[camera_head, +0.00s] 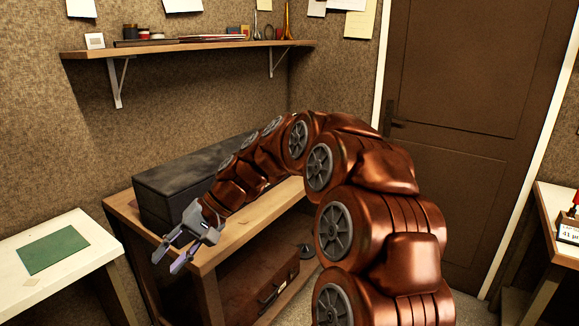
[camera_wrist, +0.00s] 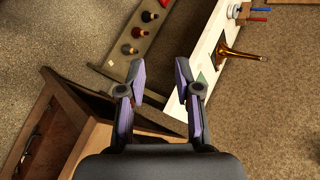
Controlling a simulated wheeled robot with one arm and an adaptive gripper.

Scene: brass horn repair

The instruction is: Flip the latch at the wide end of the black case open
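The long black case (camera_head: 165,185) lies on the wooden bench (camera_head: 245,233) against the back wall in the head view. My arm covers much of its front and right part, and I cannot make out a latch. My gripper (camera_head: 168,262) is in front of the bench's near left corner, apart from the case. In the wrist view my gripper (camera_wrist: 160,88) has its two purple-padded fingers spread apart with nothing between them. The wrist camera looks past the bench (camera_wrist: 90,140), and the case cannot be clearly told there.
A white table (camera_head: 60,262) with a green mat (camera_head: 53,250) stands at left. A brown case (camera_head: 275,285) sits on the bench's lower shelf. A wall shelf (camera_head: 190,47) hangs above. In the wrist view a brass horn part (camera_wrist: 238,54) lies on a white surface.

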